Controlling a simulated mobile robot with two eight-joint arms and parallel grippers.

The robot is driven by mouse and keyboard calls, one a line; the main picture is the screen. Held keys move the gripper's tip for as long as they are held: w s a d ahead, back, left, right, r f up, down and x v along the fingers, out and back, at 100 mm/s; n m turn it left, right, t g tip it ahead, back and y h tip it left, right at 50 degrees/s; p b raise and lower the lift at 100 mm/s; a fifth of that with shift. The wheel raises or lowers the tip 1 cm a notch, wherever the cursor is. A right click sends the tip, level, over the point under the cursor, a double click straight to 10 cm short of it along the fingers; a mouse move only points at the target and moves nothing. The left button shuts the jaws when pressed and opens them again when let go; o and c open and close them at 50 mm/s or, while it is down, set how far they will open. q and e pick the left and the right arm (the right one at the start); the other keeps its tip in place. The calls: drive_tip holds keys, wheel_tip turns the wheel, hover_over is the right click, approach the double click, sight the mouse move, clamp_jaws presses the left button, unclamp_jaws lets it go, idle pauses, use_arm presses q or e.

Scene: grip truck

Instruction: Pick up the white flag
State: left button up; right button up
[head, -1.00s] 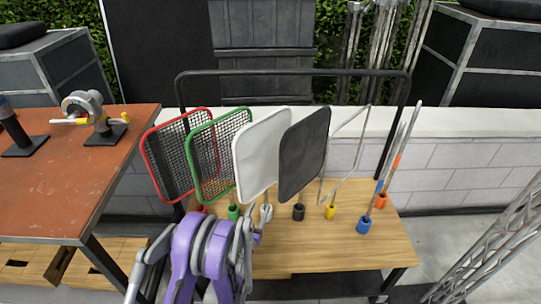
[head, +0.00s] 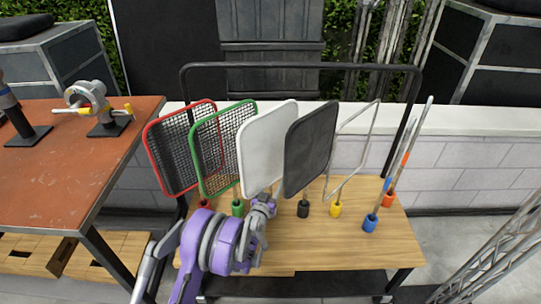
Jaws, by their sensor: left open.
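The white flag (head: 266,146) is a flat, rounded rectangular panel standing tilted on the wooden cart (head: 320,245), between the green-framed mesh flag and the black flag. My left gripper (head: 263,203) is at the bottom of the white flag, in front of its stem and base, which it hides. The gripper is open; whether its fingers are around the stem or only in front of it cannot be told. My right gripper is not in view.
The green mesh flag (head: 221,150) and red mesh flag (head: 177,150) stand close on the left, the black flag (head: 309,150) close on the right. An empty frame (head: 352,150) and thin rods stand further right. An orange table (head: 60,165) is at the left.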

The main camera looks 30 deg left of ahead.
use_arm(q)
clamp_jaws()
drive_tip(key=shift+r, duration=0.1)
idle(0.5)
